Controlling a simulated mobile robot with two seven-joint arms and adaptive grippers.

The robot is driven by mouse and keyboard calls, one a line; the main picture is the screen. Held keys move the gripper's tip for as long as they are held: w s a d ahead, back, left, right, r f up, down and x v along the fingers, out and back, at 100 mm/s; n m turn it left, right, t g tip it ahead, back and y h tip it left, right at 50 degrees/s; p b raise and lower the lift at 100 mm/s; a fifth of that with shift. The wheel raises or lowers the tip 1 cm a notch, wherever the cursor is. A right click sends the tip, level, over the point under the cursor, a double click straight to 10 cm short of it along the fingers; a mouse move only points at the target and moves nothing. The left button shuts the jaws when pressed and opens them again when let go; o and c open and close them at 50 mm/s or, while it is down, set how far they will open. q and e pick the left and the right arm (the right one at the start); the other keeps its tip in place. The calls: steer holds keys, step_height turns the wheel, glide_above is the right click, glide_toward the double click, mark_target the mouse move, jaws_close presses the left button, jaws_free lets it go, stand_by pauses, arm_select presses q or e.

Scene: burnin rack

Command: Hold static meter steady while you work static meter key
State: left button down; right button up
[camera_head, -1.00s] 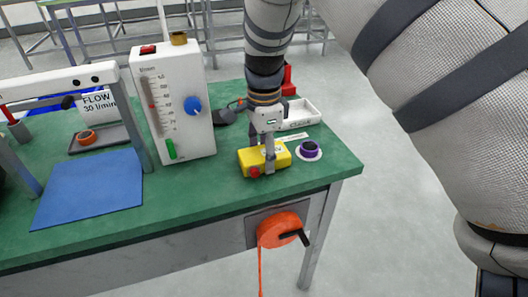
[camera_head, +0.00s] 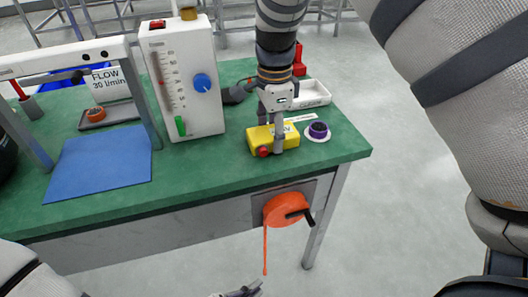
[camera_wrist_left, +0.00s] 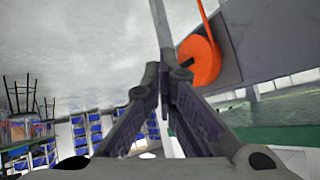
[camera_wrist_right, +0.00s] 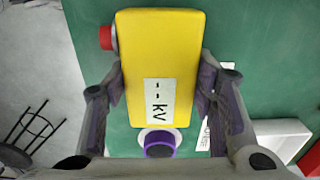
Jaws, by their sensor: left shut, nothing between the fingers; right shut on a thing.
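The static meter (camera_head: 262,140) is a yellow box with a red key (camera_head: 264,152) on its near left side. It lies on the green bench top. In the right wrist view the meter (camera_wrist_right: 180,50) shows a white label reading "--kV", and the red key (camera_wrist_right: 107,37) sticks out at its upper left. My right gripper (camera_head: 274,132) comes from above and is shut on the meter, with one finger on each side of it. My left gripper (camera_head: 240,293) is at the bottom of the head view, below and in front of the bench. In its wrist view (camera_wrist_left: 165,70) the fingers are together and empty.
An orange reel (camera_head: 284,210) with a black crank and hanging strap is on the bench front. A purple-and-white round item (camera_head: 318,131) and a white tray (camera_head: 312,94) are right of the meter. A tall white flow meter (camera_head: 186,80) stands left, beside a blue mat (camera_head: 98,162).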

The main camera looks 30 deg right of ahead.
mark_target(269, 173)
arm_select(q)
steer(key=w+d+r+m+t+h, duration=0.2)
steer(key=w+d+r+m, duration=0.1)
steer(key=d+r, duration=0.2)
steer(key=w+d+r+m+t+h, duration=0.2)
steer(key=d+r, duration=0.4)
steer(key=r, duration=0.3)
steer(key=shift+w+d+m, duration=0.15)
steer(key=shift+w+m, duration=0.55)
steer(key=shift+m, duration=0.2)
steer(key=shift+w+d, duration=0.35)
steer(key=shift+w, duration=1.1)
steer(key=shift+w+d, duration=0.3)
steer(key=shift+w, duration=1.1)
steer(key=shift+w+d, duration=0.35)
steer(key=shift+w, duration=1.1)
steer(key=shift+w+d, duration=0.1)
steer(key=shift+w, duration=0.3)
